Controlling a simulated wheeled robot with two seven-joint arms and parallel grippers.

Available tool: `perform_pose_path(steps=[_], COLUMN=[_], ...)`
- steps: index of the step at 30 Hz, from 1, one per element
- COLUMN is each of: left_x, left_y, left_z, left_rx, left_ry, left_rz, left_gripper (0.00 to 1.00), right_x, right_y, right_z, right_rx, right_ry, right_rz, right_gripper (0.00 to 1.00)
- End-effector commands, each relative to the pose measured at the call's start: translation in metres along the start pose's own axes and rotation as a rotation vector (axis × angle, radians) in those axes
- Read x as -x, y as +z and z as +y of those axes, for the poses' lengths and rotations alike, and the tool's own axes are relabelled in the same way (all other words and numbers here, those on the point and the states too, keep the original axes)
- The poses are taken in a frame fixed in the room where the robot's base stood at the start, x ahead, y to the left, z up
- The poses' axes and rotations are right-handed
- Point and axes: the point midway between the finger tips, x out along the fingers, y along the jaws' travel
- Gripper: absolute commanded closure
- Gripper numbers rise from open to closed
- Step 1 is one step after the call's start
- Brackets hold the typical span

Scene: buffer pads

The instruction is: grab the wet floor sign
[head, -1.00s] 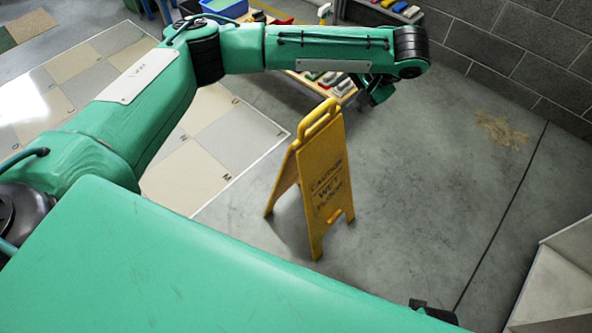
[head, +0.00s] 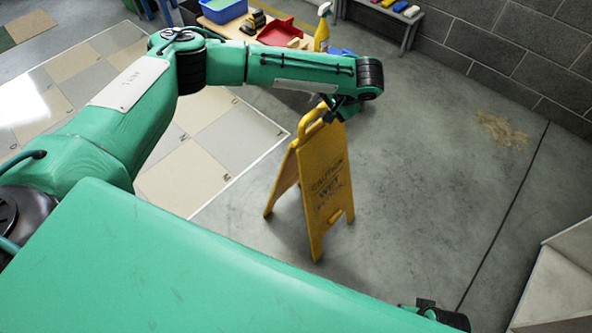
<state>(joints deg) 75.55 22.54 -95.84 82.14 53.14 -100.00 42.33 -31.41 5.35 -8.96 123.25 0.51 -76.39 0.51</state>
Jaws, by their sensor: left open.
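The yellow wet floor sign (head: 325,182) stands upright and spread open on the grey floor in the middle of the head view, with its lettered panel facing right. Its loop handle (head: 308,127) is at the top. My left gripper (head: 334,112) hangs from the end of the green arm at the top of the sign, beside the handle, and overlaps the panel's upper right corner. It is open, and I cannot tell whether it touches the sign. A dark part of what looks like my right gripper (head: 440,315) shows at the bottom edge; its fingers are not clear.
A low table behind my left arm carries a blue bin (head: 222,10), a red tray (head: 280,32) and a yellow spray bottle (head: 323,28). A bench (head: 385,18) stands by the block wall (head: 500,50). A pale box (head: 560,280) is at lower right. The floor right of the sign is clear.

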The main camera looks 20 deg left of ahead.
Motion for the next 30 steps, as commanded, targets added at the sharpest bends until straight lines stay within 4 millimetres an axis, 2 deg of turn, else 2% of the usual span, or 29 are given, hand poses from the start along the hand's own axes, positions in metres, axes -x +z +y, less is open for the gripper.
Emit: perform_pose_path(steps=[6, 8, 13, 14, 30], left_x=[-0.001, -0.0009, -0.0008, -0.0008, -0.0007], left_y=[0.0, 0.0, 0.0, 0.0, 0.0001], left_z=[-0.0003, -0.0003, -0.0002, -0.0002, -0.0002], left_rx=[0.0, 0.0, 0.0, 0.0, 0.0], left_ry=[0.0, 0.0, 0.0, 0.0, 0.0], left_rz=[0.0, 0.0, 0.0, 0.0, 0.0], left_gripper=[0.54, 0.64, 0.97, 1.0, 1.0], right_x=[0.0039, 0.0035, 0.0021, 0.0018, 0.0008], right_y=[-0.0026, -0.0024, -0.0013, -0.0011, -0.0013], right_z=[0.0001, 0.0002, 0.0003, 0.0003, 0.0004], right_rx=[0.0, 0.0, 0.0, 0.0, 0.0], right_ry=[0.0, 0.0, 0.001, 0.001, 0.001], right_rz=[0.009, 0.008, 0.005, 0.004, 0.003], right_gripper=[0.64, 0.64, 0.64, 0.64, 0.64])
